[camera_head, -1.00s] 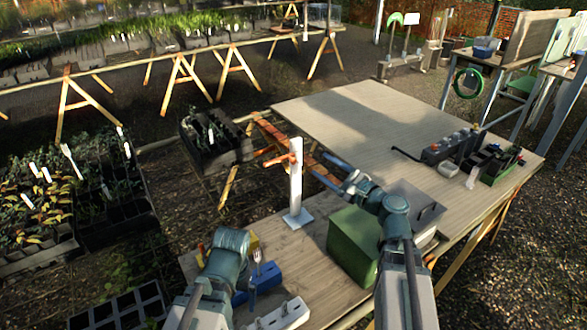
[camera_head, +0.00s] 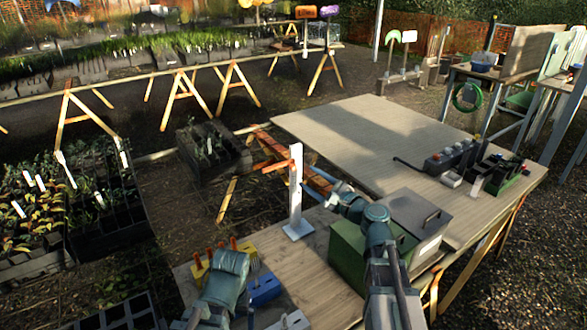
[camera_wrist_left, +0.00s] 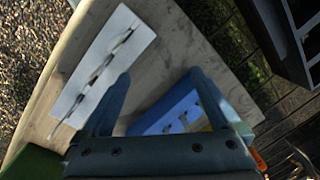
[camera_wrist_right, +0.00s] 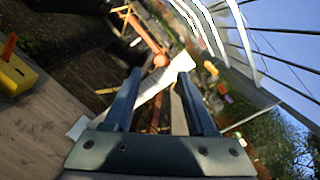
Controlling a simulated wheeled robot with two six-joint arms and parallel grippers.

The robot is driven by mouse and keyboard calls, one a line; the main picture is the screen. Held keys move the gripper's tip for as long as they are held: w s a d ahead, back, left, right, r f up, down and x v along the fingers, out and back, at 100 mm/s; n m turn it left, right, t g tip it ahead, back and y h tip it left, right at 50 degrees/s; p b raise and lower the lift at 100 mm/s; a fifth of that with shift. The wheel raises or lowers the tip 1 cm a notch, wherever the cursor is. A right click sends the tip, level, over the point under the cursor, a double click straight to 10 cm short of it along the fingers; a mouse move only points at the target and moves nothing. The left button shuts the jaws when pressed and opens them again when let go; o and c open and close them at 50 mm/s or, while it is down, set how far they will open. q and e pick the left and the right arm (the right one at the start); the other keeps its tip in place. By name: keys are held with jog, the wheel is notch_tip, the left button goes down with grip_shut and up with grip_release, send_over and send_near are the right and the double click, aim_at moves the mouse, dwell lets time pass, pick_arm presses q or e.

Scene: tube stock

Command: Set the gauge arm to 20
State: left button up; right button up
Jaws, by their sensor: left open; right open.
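The gauge is a white upright post (camera_head: 295,190) on a white foot near the table's left edge. A short orange arm (camera_head: 276,166) sticks out to its left near the top. I cannot read any scale marks. My right gripper (camera_head: 338,190) is just right of the post, apart from it in the head view. In the right wrist view my right gripper (camera_wrist_right: 160,76) is open, with the white post (camera_wrist_right: 153,84) beyond its fingers and nothing clearly held. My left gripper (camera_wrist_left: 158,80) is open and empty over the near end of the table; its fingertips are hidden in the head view.
A green box (camera_head: 350,255) and a grey-lidded box (camera_head: 415,220) stand by my right arm. A yellow block (camera_head: 205,268), a blue block (camera_head: 265,288) and a white slotted block (camera_wrist_left: 100,75) lie near my left gripper.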

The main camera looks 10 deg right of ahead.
aim_at(295, 168)
jog(key=x, duration=0.8)
jog(key=shift+w, duration=0.2)
grip_shut()
dwell(1.2)
